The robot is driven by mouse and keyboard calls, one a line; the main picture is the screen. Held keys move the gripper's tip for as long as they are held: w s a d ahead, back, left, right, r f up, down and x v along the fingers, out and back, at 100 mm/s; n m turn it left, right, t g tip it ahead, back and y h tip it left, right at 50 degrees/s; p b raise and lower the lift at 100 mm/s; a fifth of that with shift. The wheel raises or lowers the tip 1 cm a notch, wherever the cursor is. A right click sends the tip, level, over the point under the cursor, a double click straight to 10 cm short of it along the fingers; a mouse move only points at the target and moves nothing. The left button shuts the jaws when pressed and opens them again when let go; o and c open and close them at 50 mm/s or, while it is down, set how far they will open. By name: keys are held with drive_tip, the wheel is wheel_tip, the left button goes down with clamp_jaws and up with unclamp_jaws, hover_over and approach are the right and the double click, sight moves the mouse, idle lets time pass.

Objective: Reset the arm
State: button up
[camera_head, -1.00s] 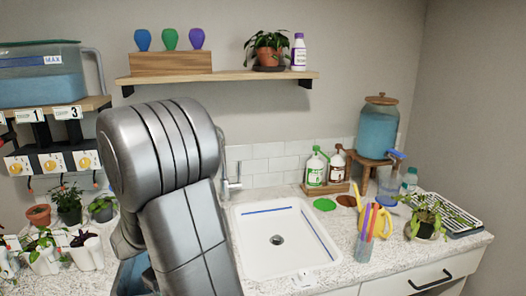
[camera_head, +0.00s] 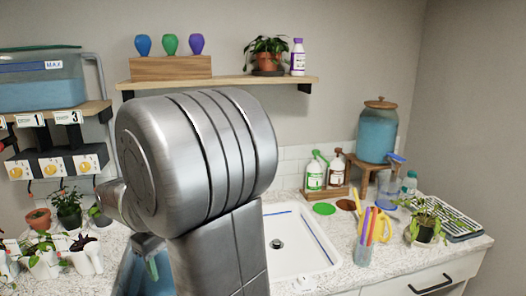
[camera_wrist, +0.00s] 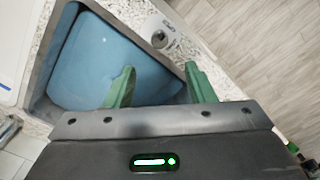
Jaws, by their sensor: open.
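My gripper shows in the wrist view (camera_wrist: 160,88) with two green fingers standing well apart and nothing between them. It is over a dark-rimmed container with a blue inside (camera_wrist: 90,60), next to the speckled counter. In the head view my large grey arm fills the middle and hides part of the sink and counter. A green fingertip (camera_head: 152,268) shows at the lower left of the arm, by the blue container (camera_head: 130,275).
The white sink (camera_head: 290,262) is right of my arm. Two bottles (camera_head: 315,175), a glass jar (camera_head: 377,135), a cup of coloured sticks (camera_head: 364,248) and a plant (camera_head: 425,228) stand to the right. Potted plants (camera_head: 65,205) stand left. A shelf (camera_head: 220,79) hangs above.

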wheel_tip(320, 180, down, 12)
drive_tip(key=shift+f, duration=0.2)
drive_tip(key=shift+w+a+r+m, duration=0.1)
drive_tip(key=shift+w+r+m, duration=0.05)
drive_tip(key=shift+m, duration=0.95)
drive_tip(key=m+p, duration=0.1)
drive_tip(key=m, duration=1)
drive_tip(key=shift+p, duration=0.4)
drive_tip(key=shift+m+p, duration=0.4)
drive_tip(key=shift+m, duration=2)
drive_tip(key=shift+r, duration=0.1)
